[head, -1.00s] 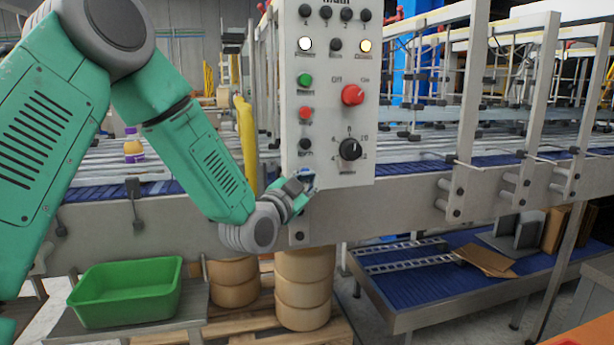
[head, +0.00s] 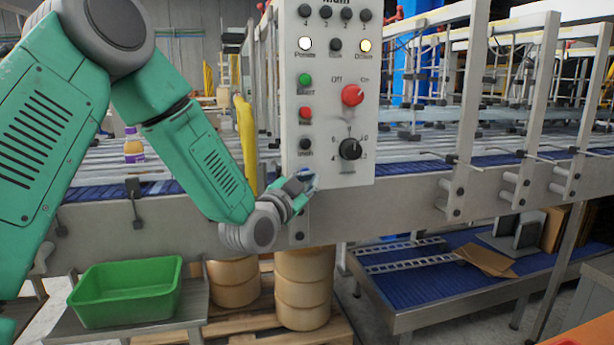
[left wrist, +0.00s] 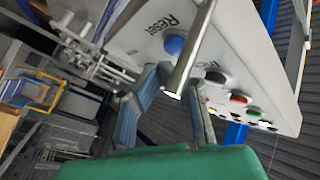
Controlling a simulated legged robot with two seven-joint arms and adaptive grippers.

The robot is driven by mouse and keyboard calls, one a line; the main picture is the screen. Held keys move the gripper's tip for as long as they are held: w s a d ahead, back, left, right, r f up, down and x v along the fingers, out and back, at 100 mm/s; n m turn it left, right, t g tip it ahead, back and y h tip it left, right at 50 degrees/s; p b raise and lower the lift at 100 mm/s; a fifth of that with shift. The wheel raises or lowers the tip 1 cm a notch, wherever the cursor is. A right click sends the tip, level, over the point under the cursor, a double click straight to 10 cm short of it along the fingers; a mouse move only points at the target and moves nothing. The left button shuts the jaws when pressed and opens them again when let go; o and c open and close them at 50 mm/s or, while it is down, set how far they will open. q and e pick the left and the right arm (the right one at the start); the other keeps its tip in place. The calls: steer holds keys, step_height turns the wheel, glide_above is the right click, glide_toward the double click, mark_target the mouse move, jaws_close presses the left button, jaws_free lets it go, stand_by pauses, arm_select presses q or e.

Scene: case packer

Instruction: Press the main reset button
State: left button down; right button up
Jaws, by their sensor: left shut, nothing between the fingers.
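The grey control panel (head: 328,120) stands upright in the middle of the head view. In the left wrist view, a round blue button (left wrist: 174,45) sits on the panel beside the word Reset. In the head view my left gripper (head: 306,181) is at the panel's lower left corner and hides most of that spot. My left gripper is shut and empty. In the left wrist view its fingers (left wrist: 166,80) are below the blue button, with a gap showing; contact with the button is not visible. My right gripper is not in view.
Above are a red rotary switch (head: 352,95), a black dial (head: 349,149), a green button (head: 305,79) and a red button (head: 305,112). A metal bar (left wrist: 193,48) crosses in front of the panel. A bottle (head: 133,146) stands on the conveyor; a green bin (head: 126,292) sits below.

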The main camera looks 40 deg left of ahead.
arm_select(q)
steer(key=shift+w+a, duration=0.1)
stand_by(0.3)
steer(key=shift+w+a+r, duration=0.1)
steer(key=shift+w+a, duration=0.05)
steer(key=shift+a, duration=0.05)
steer(key=shift+w+a, duration=0.3)
steer(key=shift+a, duration=0.1)
stand_by(0.9)
steer(key=shift+s+d, duration=0.1)
steer(key=shift+d, duration=0.05)
steer(key=shift+s+d, duration=0.5)
steer(key=shift+d, duration=0.1)
steer(key=s+d+b, duration=0.1)
steer(key=s+d, duration=0.2)
steer(key=shift+s+d, duration=0.15)
steer(key=shift+d, duration=0.25)
stand_by(0.3)
stand_by(0.7)
